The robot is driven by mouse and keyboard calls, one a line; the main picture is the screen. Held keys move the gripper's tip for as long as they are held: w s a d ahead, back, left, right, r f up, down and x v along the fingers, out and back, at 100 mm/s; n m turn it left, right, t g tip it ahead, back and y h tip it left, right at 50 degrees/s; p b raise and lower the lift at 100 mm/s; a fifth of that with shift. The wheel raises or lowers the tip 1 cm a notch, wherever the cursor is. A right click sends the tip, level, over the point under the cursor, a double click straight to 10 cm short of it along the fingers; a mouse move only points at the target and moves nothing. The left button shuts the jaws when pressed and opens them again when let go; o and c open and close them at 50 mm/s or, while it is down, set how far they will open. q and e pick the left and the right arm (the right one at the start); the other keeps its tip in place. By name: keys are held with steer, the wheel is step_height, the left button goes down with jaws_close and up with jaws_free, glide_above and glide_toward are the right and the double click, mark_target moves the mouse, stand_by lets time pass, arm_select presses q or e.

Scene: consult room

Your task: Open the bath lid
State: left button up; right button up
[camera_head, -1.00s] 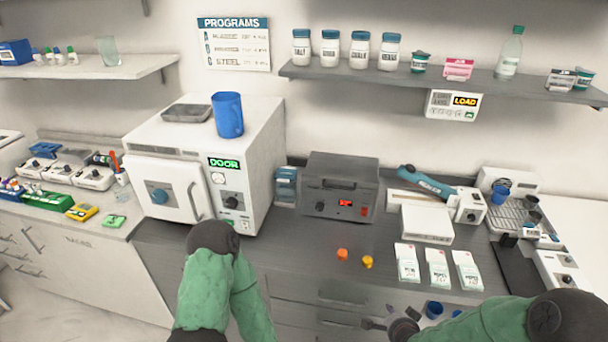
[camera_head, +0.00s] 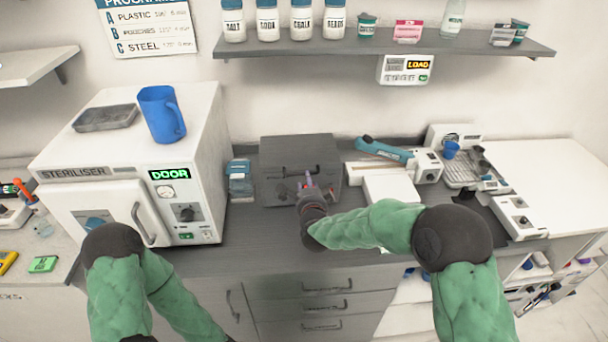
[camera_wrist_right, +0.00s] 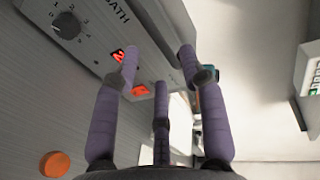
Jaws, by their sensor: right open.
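The bath (camera_head: 262,190) is a dark grey box on the counter. Its lid (camera_head: 296,150) lies flat and shut, with a dark bar handle at its front. My right gripper (camera_head: 309,184) is at the bath's front, just below the handle, partly hiding the panel. In the right wrist view, the bath's panel (camera_wrist_right: 95,28) shows a knob, red lights and the word BATH. The fingers of my right gripper (camera_wrist_right: 159,62) are spread with nothing between them.
A white steriliser (camera_head: 110,165) with a blue mug (camera_head: 162,114) on top stands left of the bath. A blue packet (camera_head: 240,182) stands between them. A white box (camera_head: 390,188) is close on the right. A shelf (camera_head: 380,45) hangs above. An orange disc (camera_wrist_right: 54,164) shows in the wrist view.

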steer(key=shift+x, duration=3)
jaws_close()
